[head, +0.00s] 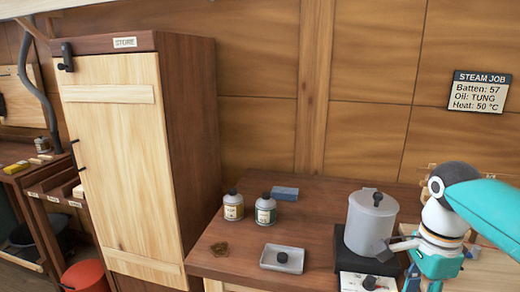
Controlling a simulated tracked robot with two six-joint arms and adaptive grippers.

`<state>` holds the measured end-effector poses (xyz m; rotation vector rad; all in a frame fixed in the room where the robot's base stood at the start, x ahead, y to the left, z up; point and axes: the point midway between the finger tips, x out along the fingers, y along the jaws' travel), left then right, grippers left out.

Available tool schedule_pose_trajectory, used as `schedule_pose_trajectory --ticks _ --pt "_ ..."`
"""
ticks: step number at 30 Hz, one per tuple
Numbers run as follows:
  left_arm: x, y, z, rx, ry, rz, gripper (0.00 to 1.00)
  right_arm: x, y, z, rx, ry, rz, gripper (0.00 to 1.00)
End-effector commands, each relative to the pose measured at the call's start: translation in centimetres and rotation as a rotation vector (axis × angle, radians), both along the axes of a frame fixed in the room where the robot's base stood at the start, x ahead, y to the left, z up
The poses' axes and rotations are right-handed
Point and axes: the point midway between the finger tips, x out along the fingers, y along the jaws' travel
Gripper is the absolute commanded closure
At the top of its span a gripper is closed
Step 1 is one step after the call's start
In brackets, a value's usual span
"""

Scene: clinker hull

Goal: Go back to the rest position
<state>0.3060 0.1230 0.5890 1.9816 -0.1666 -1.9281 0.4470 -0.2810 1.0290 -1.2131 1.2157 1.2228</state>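My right arm comes in from the right edge, with a teal link and a dark and white wrist. My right gripper (428,274) points down in the lower right, beside the grey lidded pot (370,224). Its fingertips are cut off by the lower edge, so its opening does not show. I cannot tell whether it touches the pot. My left gripper is not in view.
The pot stands on a dark heater with a white front and black knob (369,282). The bench (318,208) also holds two labelled bottles (265,209), a blue block (285,193) and a grey tray (265,261). A tall STORE cabinet (120,180) stands left, its door shut.

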Motion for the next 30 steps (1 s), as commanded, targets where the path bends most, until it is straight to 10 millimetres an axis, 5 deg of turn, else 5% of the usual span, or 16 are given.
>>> schedule_pose_trajectory --ticks 8,17,24,30 --pt "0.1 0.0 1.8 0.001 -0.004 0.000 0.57 -0.7 0.5 -6.3 -0.002 0.230 0.016 0.60" --pt "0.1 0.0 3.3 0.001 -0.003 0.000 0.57 -3.8 3.6 -17.3 0.093 0.433 0.136 0.60" --pt "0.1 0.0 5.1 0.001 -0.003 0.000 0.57 -11.9 10.2 -30.0 0.362 0.459 0.456 0.60" --pt "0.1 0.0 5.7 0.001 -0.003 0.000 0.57 -18.3 15.1 -35.8 0.521 0.262 0.749 0.60"
